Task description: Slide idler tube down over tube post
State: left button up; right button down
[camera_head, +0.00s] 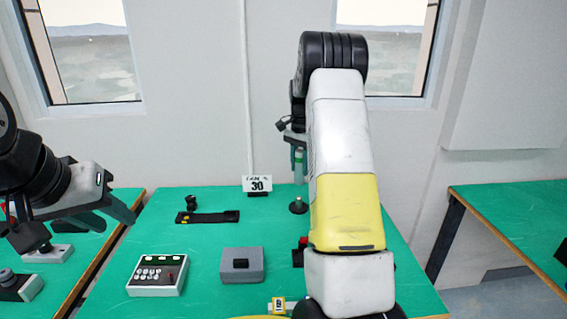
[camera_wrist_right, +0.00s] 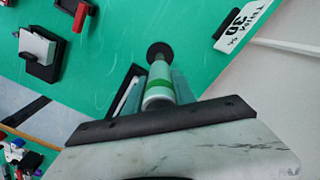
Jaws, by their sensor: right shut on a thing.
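The idler tube (camera_head: 299,165) is pale with a green band and hangs upright below my right gripper (camera_head: 297,140). In the right wrist view the tube (camera_wrist_right: 160,80) sits between the fingers of my right gripper (camera_wrist_right: 156,92), which is shut on it. The tube post's round dark base (camera_head: 298,207) stands on the green table below the tube; it also shows in the wrist view (camera_wrist_right: 159,48). The tube lines up with the post, but I cannot tell whether its lower end is around the post top. My left gripper (camera_head: 118,225) is empty, its fingers apart, at the left.
My right arm hides the table's right-middle part. Clear surface lies left of the post.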

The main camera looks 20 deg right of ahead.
send_over(299, 197)
jog(key=shift+f, duration=2.35)
jog(key=shift+f, duration=2.55)
jog(key=c, duration=0.9)
grip_release()
jog(key=shift+c, duration=0.2)
notch_tip(299, 197, up, 8)
